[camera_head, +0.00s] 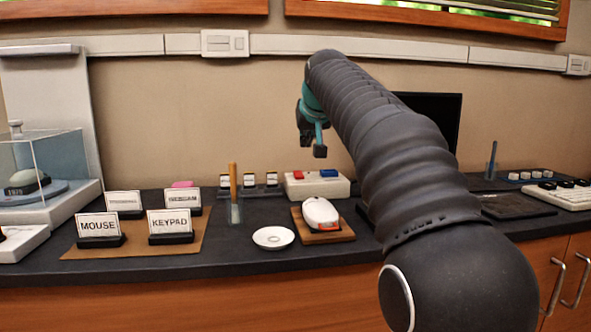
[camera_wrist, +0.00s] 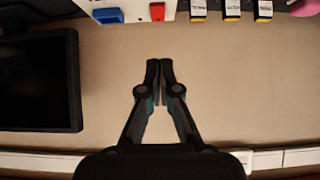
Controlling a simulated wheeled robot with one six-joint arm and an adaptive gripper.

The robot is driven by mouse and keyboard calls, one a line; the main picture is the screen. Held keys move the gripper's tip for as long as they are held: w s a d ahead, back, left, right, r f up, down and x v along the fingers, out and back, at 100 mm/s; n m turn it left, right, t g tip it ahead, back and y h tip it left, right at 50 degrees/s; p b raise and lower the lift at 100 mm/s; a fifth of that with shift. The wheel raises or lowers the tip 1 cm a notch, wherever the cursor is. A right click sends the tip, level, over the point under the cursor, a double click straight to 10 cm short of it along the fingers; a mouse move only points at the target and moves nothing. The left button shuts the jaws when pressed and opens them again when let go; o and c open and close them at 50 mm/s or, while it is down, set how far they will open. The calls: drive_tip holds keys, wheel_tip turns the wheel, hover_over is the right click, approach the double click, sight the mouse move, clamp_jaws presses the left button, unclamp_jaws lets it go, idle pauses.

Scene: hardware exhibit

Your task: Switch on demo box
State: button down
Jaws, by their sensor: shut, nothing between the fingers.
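The demo box is probably the white box (camera_head: 318,188) on the dark counter. It has a red switch (camera_head: 298,175) on its left and a blue switch (camera_head: 328,173) on its right. In the wrist view the blue switch (camera_wrist: 108,16) and red switch (camera_wrist: 157,11) show at the top edge, with the box cut off by the frame. My gripper (camera_head: 320,151) is above the box in the head view, apart from it. In the wrist view my gripper (camera_wrist: 160,64) has its fingers together, empty, against the beige wall.
A white mouse (camera_head: 320,212) on a wooden board and a white saucer (camera_head: 273,238) lie in front of the box. Several small blocks (camera_head: 249,181) stand left of it. A dark screen (camera_head: 435,112) stands behind my arm. Label cards (camera_head: 98,225) are further left.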

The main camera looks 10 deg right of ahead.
drive_tip(key=shift+w+r, duration=0.15)
drive_tip(key=shift+w, duration=0.65)
drive_tip(key=shift+w+r, duration=0.15)
drive_tip(key=shift+w, duration=0.6)
drive_tip(key=shift+d+f, duration=0.1)
hover_over(298, 175)
drive_tip(key=f, duration=0.5)
drive_tip(key=shift+s+d+f, duration=0.1)
drive_tip(key=shift+s+f, duration=0.15)
drive_tip(key=shift+s, duration=0.15)
drive_tip(key=f+b, duration=0.1)
drive_tip(key=f, duration=0.2)
drive_tip(key=shift+w+f+b, duration=0.2)
drive_tip(key=shift+w+b, duration=0.15)
drive_tip(key=shift+w, duration=0.05)
drive_tip(key=shift+w+f, duration=0.1)
drive_tip(key=shift+f, duration=0.4)
drive_tip(key=shift+r, duration=0.1)
